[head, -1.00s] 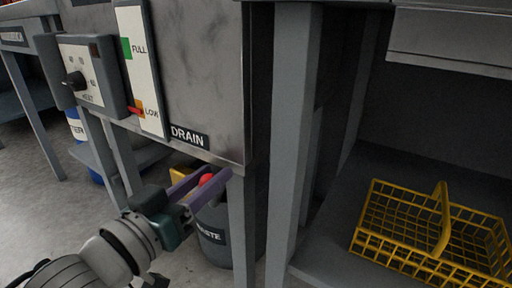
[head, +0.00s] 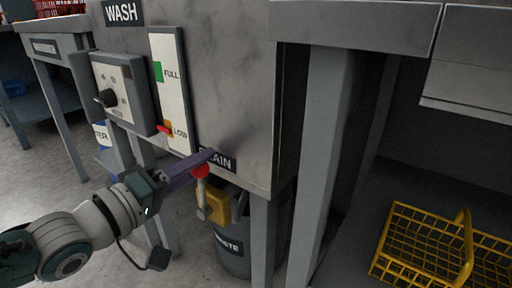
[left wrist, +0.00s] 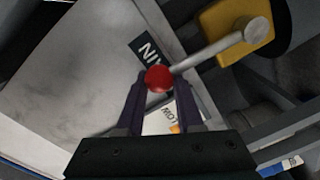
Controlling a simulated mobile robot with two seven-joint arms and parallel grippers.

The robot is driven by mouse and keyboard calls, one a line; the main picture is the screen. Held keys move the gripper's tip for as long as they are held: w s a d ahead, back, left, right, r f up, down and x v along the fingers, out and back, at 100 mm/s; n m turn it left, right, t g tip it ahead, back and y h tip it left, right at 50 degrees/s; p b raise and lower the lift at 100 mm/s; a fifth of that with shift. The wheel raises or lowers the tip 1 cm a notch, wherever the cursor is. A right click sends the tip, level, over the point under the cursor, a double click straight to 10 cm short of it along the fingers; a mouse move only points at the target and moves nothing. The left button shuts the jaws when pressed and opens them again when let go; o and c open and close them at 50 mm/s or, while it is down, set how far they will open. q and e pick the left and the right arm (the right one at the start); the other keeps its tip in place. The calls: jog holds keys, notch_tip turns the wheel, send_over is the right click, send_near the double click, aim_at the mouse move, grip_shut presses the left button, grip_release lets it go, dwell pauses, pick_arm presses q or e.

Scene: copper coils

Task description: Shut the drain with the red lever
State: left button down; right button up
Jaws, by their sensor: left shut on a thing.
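The drain lever is a pale metal rod (head: 201,197) with a red ball knob (head: 200,171). It rises from a yellow valve body (head: 217,205) under the grey wash tank (head: 235,95), knob uppermost. My left gripper (head: 205,160) comes in from the left with its purple fingers at the knob, in front of the DRAIN label (head: 222,163), which it partly covers. In the left wrist view the red knob (left wrist: 158,78) sits between the two fingertips, with the rod (left wrist: 210,50) running to the yellow valve (left wrist: 236,30). My right gripper is not in view.
A dark waste bin (head: 232,250) stands under the valve. A grey control box (head: 120,90) and a FULL/LOW level gauge (head: 170,90) are on the tank front. A table leg (head: 325,150) stands to the right. A yellow wire basket (head: 440,250) sits on the lower right shelf.

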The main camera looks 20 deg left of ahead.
pick_arm(q)
jog(key=shift+s+a+f+n, duration=0.1)
jog(key=shift+a+f+n, duration=0.15)
jog(key=shift+f, duration=0.15)
jog(key=shift+a+f+n, duration=0.1)
jog(key=shift+f+n, duration=0.15)
jog(key=shift+f, duration=0.1)
jog(key=c, duration=0.9)
grip_release()
jog(key=o, duration=0.3)
jog(key=shift+d+r, duration=0.1)
jog(key=shift+d, duration=0.1)
jog(key=shift+o, duration=1.2)
jog(key=shift+r, duration=0.2)
jog(key=shift+a, duration=0.1)
